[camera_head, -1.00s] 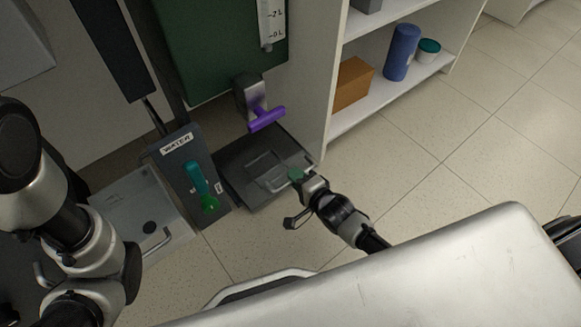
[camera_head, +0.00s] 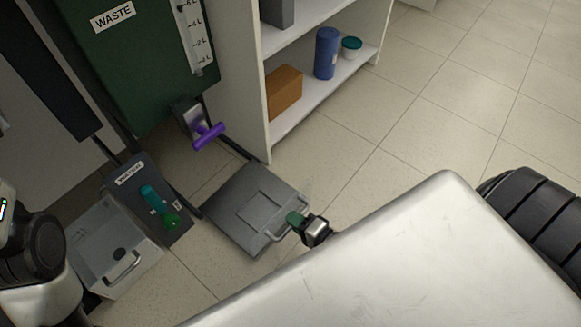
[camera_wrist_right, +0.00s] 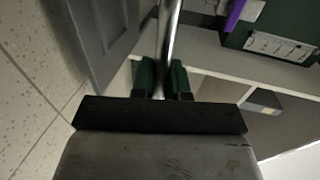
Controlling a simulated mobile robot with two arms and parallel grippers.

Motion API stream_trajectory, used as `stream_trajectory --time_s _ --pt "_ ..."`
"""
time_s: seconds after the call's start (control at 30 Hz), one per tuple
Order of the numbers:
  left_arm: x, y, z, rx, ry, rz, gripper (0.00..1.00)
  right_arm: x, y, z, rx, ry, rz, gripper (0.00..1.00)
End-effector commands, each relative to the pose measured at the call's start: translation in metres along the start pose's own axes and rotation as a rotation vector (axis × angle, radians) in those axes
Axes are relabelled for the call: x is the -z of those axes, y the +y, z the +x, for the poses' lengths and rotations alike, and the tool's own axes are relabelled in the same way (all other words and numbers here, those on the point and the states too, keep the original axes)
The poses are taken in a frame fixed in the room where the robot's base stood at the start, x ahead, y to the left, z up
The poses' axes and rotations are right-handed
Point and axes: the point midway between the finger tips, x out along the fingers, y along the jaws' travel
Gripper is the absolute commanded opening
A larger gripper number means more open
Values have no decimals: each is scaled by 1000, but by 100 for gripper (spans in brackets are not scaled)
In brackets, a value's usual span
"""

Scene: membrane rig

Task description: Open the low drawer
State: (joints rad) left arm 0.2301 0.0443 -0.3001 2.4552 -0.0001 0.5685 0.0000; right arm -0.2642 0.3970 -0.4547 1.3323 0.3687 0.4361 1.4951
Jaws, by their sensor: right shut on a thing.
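The low drawer (camera_head: 246,207) is a flat, dark grey tray-like piece just above the floor, in front of the green tank. Its silver bar handle (camera_head: 285,228) is on the side towards me. My right gripper (camera_head: 297,219) is shut on this handle. In the right wrist view the metal bar (camera_wrist_right: 172,45) runs between the green fingertips of the right gripper (camera_wrist_right: 162,78), with the grey drawer face (camera_wrist_right: 100,40) to the left. My left arm is at the left edge of the head view; its gripper is out of the picture.
A purple valve handle (camera_head: 208,136) sits under the green WASTE tank (camera_head: 130,65). A white shelf (camera_head: 320,100) stands behind. Floor on the right is clear.

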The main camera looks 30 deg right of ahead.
Motion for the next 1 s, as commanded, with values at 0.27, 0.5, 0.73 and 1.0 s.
stream_trajectory --time_s 0.27,0.5,0.73,1.0 --pt "0 0 0 0 0 0 43 1 1 0 -2 1 -2 0" --pt "0 0 0 0 -1 -1 43 1 0 0 -1 0 -1 38" --pt "0 0 0 0 -1 -1 43 0 0 0 0 0 0 38" --pt "0 -1 6 2 3 -1 43 -2 -9 0 1 0 1 38"
